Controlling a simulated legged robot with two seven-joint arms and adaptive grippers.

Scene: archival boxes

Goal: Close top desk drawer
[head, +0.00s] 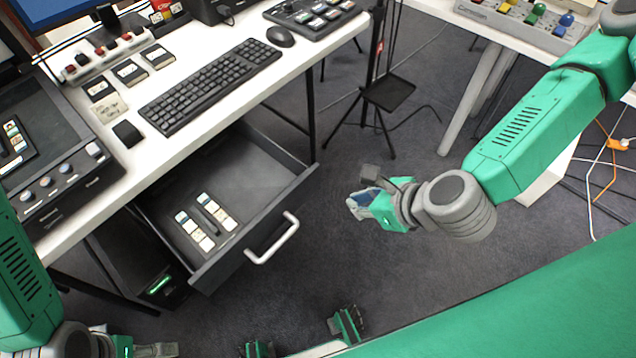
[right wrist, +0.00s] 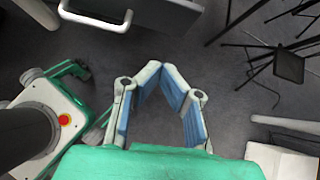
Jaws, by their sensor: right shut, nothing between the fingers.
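The top desk drawer (head: 262,215) is dark grey and stands pulled out from under the white desk (head: 190,115). Two light strips of small items and a dark one lie inside it. Its pale bar handle (head: 272,240) is on the front panel. In the right wrist view the drawer front (right wrist: 170,14) and handle (right wrist: 95,20) show at the top. My right gripper (head: 356,205) is shut and empty, in the air right of the drawer front, apart from the handle. Its blue-padded fingers meet in the right wrist view (right wrist: 160,72). My left gripper (head: 155,350) is partly cut off at bottom left.
A keyboard (head: 210,86), mouse (head: 280,36) and control panels sit on the desk. A black stand (head: 388,95) stands on the floor behind my right gripper. A second white table (head: 500,35) is at the back right. The carpet between drawer and right gripper is clear.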

